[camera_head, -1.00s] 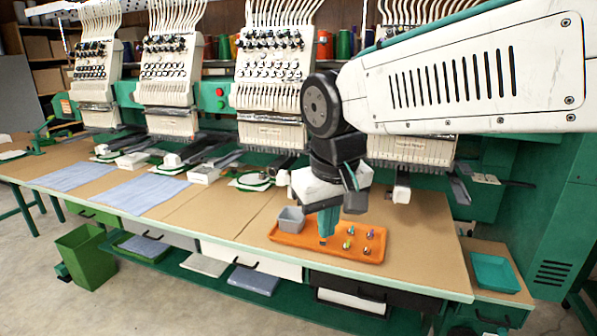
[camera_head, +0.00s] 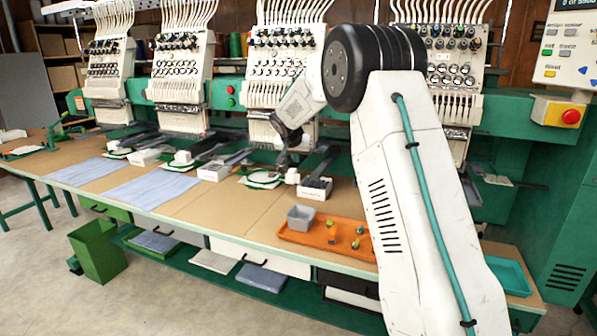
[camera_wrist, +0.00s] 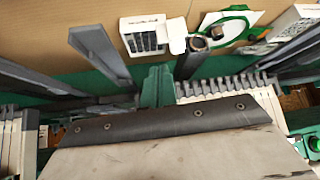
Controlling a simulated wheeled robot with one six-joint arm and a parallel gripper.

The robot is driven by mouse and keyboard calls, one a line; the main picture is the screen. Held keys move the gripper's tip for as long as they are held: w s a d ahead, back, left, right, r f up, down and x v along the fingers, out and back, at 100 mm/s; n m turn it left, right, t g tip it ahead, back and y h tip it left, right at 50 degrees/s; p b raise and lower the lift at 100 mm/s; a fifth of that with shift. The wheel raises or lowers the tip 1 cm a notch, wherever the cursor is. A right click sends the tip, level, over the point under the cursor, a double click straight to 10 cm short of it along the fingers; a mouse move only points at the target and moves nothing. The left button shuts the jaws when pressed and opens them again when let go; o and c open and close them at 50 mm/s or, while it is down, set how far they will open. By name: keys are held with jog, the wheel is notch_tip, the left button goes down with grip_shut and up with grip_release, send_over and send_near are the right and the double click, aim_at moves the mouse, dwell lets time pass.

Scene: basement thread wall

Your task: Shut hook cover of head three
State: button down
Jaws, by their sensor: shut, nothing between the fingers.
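The third machine head from the left (camera_head: 283,60) stands behind my bent arm. In front of it are a white end piece (camera_head: 292,176) and a white box with a dark top (camera_head: 315,188). In the wrist view, the box (camera_wrist: 145,36) shows a grey gridded face, and the end piece (camera_wrist: 178,36) sits beside a dark round part (camera_wrist: 198,43). I cannot tell clearly which part is the hook cover or how far it is open. My gripper (camera_wrist: 157,82) is shut and empty, below the box and end piece in the wrist view. Contact cannot be seen.
A green-rimmed hoop (camera_wrist: 228,27) lies beside the end piece. Dark rails (camera_wrist: 100,52) flank my gripper. An orange tray (camera_head: 322,236) with a grey bin (camera_head: 301,217) and small items is on the table. Bare tabletop (camera_head: 240,205) lies in front of the head.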

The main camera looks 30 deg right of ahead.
aim_at(294, 176)
jog(key=x, duration=1)
jog(key=shift+w+d+f, duration=0.15)
jog(key=shift+w+f, duration=0.05)
jog(key=shift+s, duration=0.1)
